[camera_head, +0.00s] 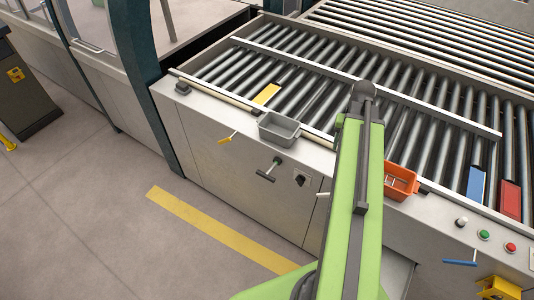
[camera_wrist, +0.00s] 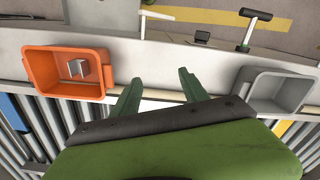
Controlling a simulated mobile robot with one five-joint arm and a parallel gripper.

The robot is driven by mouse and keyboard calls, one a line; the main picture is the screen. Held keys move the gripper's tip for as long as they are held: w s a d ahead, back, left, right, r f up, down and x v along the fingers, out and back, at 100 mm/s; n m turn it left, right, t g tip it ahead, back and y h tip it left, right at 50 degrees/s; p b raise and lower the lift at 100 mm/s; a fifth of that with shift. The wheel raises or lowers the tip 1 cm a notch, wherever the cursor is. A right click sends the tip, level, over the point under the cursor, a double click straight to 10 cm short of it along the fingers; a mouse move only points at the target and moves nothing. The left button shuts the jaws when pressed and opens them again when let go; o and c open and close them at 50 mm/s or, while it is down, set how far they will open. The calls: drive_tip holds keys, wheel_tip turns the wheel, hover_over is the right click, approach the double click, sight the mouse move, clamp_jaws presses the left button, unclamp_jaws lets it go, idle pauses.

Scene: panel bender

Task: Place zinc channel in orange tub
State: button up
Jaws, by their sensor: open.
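The orange tub (camera_head: 401,193) sits on the front ledge of the roller table, right of my arm. It shows large at the left of the wrist view (camera_wrist: 38,70). A small grey metal piece, which looks like the zinc channel (camera_wrist: 78,69), lies inside the tub against its floor, towards the right wall. My gripper (camera_wrist: 160,78) is open and empty, with its two green fingers apart over the bare ledge between the orange tub and the grey tub. It touches neither tub. In the head view my arm hides the gripper.
A grey tub (camera_head: 279,128), seemingly empty, stands on the ledge left of my arm. Yellow (camera_head: 266,94), blue (camera_head: 476,184) and red (camera_head: 509,198) plates lie on the rollers. A rail (camera_head: 350,80) crosses the rollers. Buttons (camera_head: 484,235) and handles are on the front edge.

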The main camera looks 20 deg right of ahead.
drive_tip(key=w+a+n, duration=0.2)
drive_tip(key=a, duration=0.9)
drive_tip(key=w+a+n, duration=0.2)
drive_tip(key=w+a, duration=0.1)
drive_tip(key=a, duration=0.9)
drive_tip(key=w+a+n, duration=0.2)
drive_tip(key=w+a, duration=0.1)
drive_tip(key=a, duration=0.8)
drive_tip(key=shift+a+n, duration=0.35)
drive_tip(key=shift+n, duration=0.05)
wheel_tip(320, 180, down, 13)
drive_tip(key=b, duration=1.3)
drive_tip(key=shift+s, duration=0.1)
